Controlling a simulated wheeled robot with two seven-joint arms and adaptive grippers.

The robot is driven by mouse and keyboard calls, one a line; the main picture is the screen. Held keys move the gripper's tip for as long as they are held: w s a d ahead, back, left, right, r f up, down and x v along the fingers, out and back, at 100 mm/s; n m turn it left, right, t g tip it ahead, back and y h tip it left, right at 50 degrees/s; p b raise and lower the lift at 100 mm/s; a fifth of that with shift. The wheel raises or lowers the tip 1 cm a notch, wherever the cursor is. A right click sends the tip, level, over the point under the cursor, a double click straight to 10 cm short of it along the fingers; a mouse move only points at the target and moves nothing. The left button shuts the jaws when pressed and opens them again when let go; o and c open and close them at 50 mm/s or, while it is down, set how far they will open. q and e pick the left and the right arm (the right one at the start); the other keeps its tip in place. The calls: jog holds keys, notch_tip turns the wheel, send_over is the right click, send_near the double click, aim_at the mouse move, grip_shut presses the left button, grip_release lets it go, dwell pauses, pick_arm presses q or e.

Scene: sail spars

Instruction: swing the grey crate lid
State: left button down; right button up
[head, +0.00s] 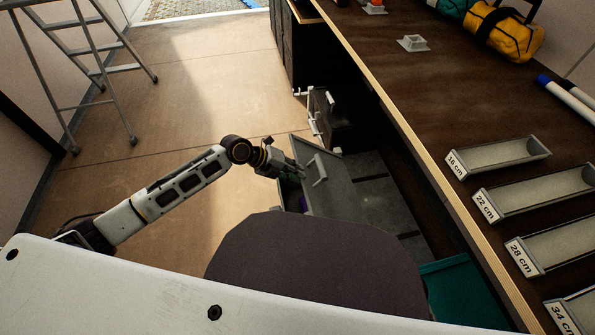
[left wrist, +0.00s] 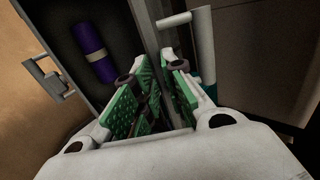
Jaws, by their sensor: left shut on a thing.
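The grey crate lid (head: 335,190) stands tilted up in the head view, with a white bar handle (head: 320,169) on its face. It also shows nearly edge-on in the left wrist view (left wrist: 147,25), with the handle (left wrist: 186,19) on its right side. The open crate (left wrist: 45,58) is left of the lid and holds a purple roll (left wrist: 88,38) with a pale band. My left gripper (head: 290,168) is at the lid's edge. Its green-padded fingers (left wrist: 152,92) are shut on the lid's edge; the exact contact is partly hidden. My right gripper is not in view.
The workbench (head: 400,95) overhangs on the right, with labelled trays (head: 500,155) on top. A dark cabinet (head: 335,125) with white handles stands beyond the crate. A teal container (head: 455,285) is under the bench. A ladder (head: 90,60) stands far left; the floor between is clear.

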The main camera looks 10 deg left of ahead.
pick_arm(q)
jog(key=shift+s+a+f+b, duration=0.25)
jog(key=shift+a+f+b, duration=0.25)
jog(key=shift+a+f, duration=0.15)
jog(key=shift+s+a+f+b, duration=0.3)
jog(key=shift+a+f+b, duration=0.3)
jog(key=shift+a, duration=0.1)
jog(key=shift+s+a+f+b, duration=0.25)
jog(key=shift+a+f+b, duration=0.2)
jog(key=shift+a+f, duration=0.2)
jog(key=s+a+f+b, duration=0.1)
jog(key=a+f+b, duration=0.2)
jog(key=f+b, duration=0.1)
jog(key=shift+s+a+f+b, duration=0.3)
jog(key=shift+a+f+b, duration=0.1)
jog(key=shift+f, duration=0.1)
jog(key=c, duration=2.2)
grip_release()
jog(key=o, duration=0.5)
jog(key=shift+r, duration=0.1)
